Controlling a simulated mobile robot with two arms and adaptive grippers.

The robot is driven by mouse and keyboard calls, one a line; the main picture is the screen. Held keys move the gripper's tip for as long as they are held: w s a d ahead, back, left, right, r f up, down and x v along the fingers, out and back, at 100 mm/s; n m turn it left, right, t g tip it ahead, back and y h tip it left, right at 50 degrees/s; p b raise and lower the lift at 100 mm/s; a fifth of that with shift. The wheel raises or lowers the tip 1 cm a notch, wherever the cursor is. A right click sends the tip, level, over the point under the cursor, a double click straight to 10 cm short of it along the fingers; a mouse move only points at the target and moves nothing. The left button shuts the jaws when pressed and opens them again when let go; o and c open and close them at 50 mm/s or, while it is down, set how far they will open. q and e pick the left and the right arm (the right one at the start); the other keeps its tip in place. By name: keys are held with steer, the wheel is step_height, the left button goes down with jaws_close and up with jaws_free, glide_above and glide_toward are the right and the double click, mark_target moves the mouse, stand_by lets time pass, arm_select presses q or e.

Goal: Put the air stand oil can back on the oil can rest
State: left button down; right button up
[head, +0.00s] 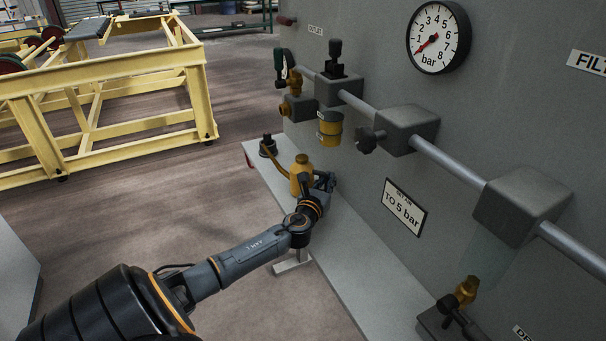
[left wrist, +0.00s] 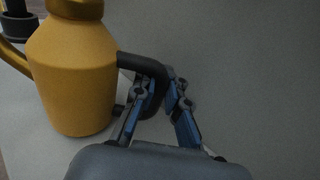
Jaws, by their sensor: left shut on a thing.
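The oil can (head: 302,178) is yellow, with a rounded shoulder, a thin spout pointing back left and a black handle. It looks upright over the grey shelf (head: 345,270) along the panel; I cannot tell whether its base touches. My left gripper (head: 326,183) is beside the can, on its right. In the left wrist view the can (left wrist: 72,75) fills the left side, and the blue-padded fingers (left wrist: 165,100) are shut on its black handle (left wrist: 148,68). A dark round cup-like piece (head: 268,147) stands at the shelf's far end; I cannot tell whether it is the rest.
The grey panel wall on the right carries a pipe with blocks (head: 408,130), a yellow bowl (head: 330,128), a gauge (head: 438,37) and a "TO 5 bar" sign (head: 404,207). A brass valve (head: 466,290) is at lower right.

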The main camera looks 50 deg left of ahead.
arm_select(q)
steer(key=shift+f, duration=0.3)
stand_by(0.5)
steer(key=c, duration=1.3)
jaws_free()
steer(key=shift+s+f, duration=0.1)
steer(key=shift+f, duration=0.05)
steer(key=shift+s+d, duration=0.1)
steer(key=shift+s, duration=0.1)
steer(key=v, duration=0.7)
steer(key=shift+s+d, duration=0.1)
steer(key=shift+s, duration=0.15)
